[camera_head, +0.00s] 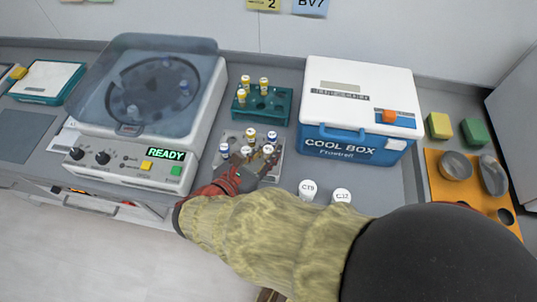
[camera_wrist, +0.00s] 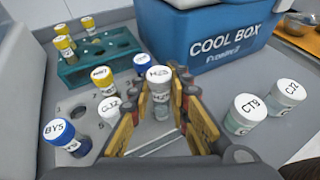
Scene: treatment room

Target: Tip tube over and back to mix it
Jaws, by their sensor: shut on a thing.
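My gripper (camera_head: 262,166) is over the grey rack (camera_head: 235,139). In the wrist view its yellow-padded fingers (camera_wrist: 160,100) are closed on a white-capped tube (camera_wrist: 159,76), which stands upright with its cap up. The cap lettering is hard to read. The held tube also shows in the head view (camera_head: 268,150). Whether its foot is still in a rack hole is unclear. Around it in the rack are another white-capped tube (camera_wrist: 110,106), a yellow-capped tube (camera_wrist: 103,76), and blue-capped tubes to the left (camera_wrist: 59,131) and behind (camera_wrist: 143,62).
A teal rack (camera_head: 282,104) with yellow-capped tubes is behind. The centrifuge (camera_head: 120,172) reads READY at left. The blue-and-white cool box (camera_head: 358,80) is close at right. Two white-capped jars (camera_head: 308,189) (camera_head: 342,196) stand in front of it. An orange tray (camera_head: 435,170) lies far right.

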